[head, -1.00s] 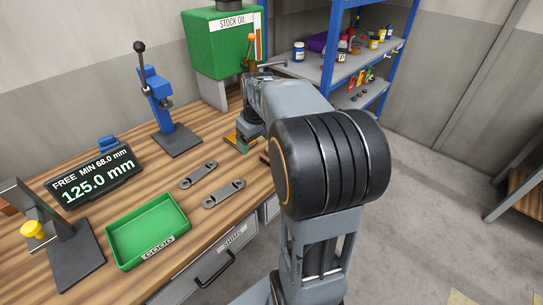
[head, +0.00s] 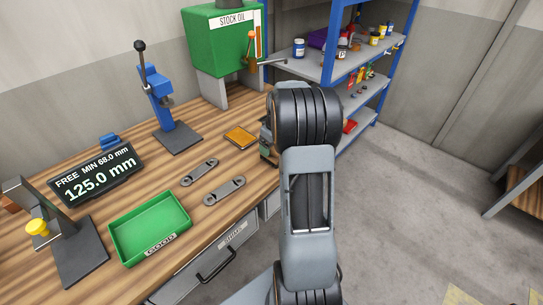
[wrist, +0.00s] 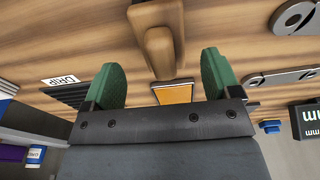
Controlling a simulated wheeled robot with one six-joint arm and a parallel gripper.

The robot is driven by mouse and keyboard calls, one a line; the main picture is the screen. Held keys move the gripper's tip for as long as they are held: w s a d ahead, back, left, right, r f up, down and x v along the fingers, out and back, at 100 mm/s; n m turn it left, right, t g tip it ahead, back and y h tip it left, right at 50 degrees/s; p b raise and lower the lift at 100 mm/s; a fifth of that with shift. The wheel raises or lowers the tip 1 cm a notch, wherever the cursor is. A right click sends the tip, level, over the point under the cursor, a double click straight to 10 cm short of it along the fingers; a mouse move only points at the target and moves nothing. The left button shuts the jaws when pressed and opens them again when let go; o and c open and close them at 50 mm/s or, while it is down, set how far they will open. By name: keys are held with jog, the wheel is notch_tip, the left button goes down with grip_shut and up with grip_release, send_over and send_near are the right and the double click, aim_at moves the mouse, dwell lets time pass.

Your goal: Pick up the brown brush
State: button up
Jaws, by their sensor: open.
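The brown brush (wrist: 160,50) shows in the wrist view, a wooden piece with a wider block at the top of the picture and a narrower end pointing down between my fingers. It lies on the wooden bench. My gripper (wrist: 163,76) is open, with one green fingertip on each side of the brush's narrow end and nothing held. I cannot tell how far above the brush the fingers are. In the head view my arm hides the brush and most of the gripper.
An orange pad (head: 240,137) lies on the bench beside the gripper. Two grey links (head: 224,191), a green tray (head: 150,228), a blue press (head: 160,95) and a gauge display (head: 95,175) stand further left. The green stock oil tank (head: 222,45) is behind. Blue shelves (head: 330,65) hold jars.

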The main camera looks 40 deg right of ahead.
aim_at(272, 154)
jog(key=shift+w+a+f+p, duration=0.15)
jog(key=shift+f+p, duration=0.15)
jog(key=shift+f, duration=1)
jog(key=shift+w+a+f+p, duration=0.1)
jog(key=shift+f+p, duration=0.2)
jog(key=shift+f, duration=1)
jog(key=shift+d, duration=0.1)
jog(key=c, duration=1.1)
